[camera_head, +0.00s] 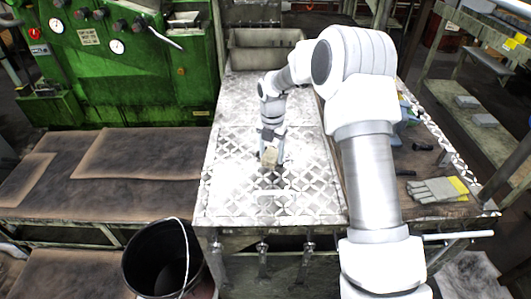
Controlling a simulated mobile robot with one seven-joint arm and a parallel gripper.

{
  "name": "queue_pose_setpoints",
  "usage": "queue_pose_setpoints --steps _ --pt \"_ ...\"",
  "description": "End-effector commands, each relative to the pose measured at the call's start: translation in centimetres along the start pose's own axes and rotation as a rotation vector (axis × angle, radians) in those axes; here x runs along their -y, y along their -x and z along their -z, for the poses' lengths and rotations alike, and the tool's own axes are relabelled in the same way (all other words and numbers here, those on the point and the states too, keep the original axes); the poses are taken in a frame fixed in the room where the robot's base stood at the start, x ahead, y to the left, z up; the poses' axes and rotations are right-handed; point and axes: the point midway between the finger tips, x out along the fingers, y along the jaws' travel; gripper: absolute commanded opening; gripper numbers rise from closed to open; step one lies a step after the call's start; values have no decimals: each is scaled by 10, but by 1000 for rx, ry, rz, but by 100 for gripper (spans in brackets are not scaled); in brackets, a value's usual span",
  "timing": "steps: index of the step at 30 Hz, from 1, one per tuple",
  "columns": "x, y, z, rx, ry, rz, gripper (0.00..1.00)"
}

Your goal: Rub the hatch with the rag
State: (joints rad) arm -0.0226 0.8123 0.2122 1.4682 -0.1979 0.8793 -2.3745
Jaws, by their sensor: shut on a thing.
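My gripper (271,159) points down over the patterned metal plate in the middle of the picture. It is shut on a small beige-grey thing, which looks like the rag (270,156). The rag is at or just above the plate; I cannot tell whether it touches. The hatch (240,180) seems to be this light, diamond-patterned metal top, with a pale bar-like handle near its front edge. My arm hides part of its right side.
A black bucket (157,262) with a wire handle stands at the front left. A green machine (120,60) stands at the back left. Grey gloves (432,190) lie on the wooden bench to the right. A grey trough (262,48) is behind the plate.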

Motion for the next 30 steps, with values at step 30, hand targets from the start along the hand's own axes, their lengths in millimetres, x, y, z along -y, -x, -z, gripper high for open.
queue_pose_setpoints --steps 30 --pt "62 1 -28 -1 -3 3 17"
